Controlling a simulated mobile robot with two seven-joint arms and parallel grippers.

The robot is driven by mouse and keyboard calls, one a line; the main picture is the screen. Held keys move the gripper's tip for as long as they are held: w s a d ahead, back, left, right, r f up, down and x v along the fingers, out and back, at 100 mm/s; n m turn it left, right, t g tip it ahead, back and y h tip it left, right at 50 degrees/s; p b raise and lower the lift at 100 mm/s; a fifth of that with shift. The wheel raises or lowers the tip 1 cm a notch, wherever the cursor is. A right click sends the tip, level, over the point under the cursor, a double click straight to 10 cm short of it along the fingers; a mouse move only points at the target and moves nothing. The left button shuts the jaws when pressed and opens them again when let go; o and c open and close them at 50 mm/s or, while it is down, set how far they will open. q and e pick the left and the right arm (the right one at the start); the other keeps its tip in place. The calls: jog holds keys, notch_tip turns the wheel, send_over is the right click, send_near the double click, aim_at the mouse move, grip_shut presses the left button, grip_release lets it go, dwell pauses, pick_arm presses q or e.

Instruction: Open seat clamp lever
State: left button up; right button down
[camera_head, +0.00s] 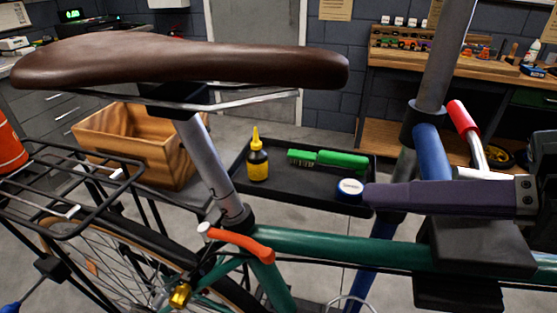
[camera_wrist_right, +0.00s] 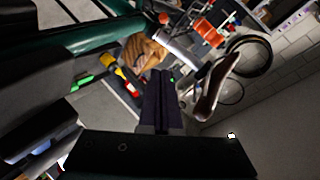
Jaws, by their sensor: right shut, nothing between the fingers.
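The orange seat clamp lever (camera_head: 240,242) lies across the seat collar (camera_head: 237,216), below the grey seatpost (camera_head: 205,160). Its pale end is at the left, and its free end bends down to the right beside the green top tube (camera_head: 330,246). The brown saddle (camera_head: 180,64) is on top of the post. My right gripper (camera_head: 372,195) comes in from the right above the top tube. Its dark purple fingers are shut, empty and apart from the lever, pointing left. These fingers also show in the right wrist view (camera_wrist_right: 161,85). My left gripper is not in view.
A black tray (camera_head: 300,197) behind the bike holds a yellow-capped bottle (camera_head: 257,158), a green brush (camera_head: 328,160) and a round tin (camera_head: 350,188). A repair stand post (camera_head: 440,60) with a red handle (camera_head: 462,117) rises at right. A black rear rack (camera_head: 75,165) is at left.

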jog(key=x, duration=0.9)
jog(key=shift+w+a+p, duration=0.1)
jog(key=shift+a+p, duration=0.1)
jog(key=shift+p, duration=0.2)
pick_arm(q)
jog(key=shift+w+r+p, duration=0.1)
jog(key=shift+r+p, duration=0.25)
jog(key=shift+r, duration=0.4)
pick_arm(e)
jog(key=s+a+f, duration=0.2)
jog(key=f, duration=0.1)
jog(key=shift+s, duration=0.25)
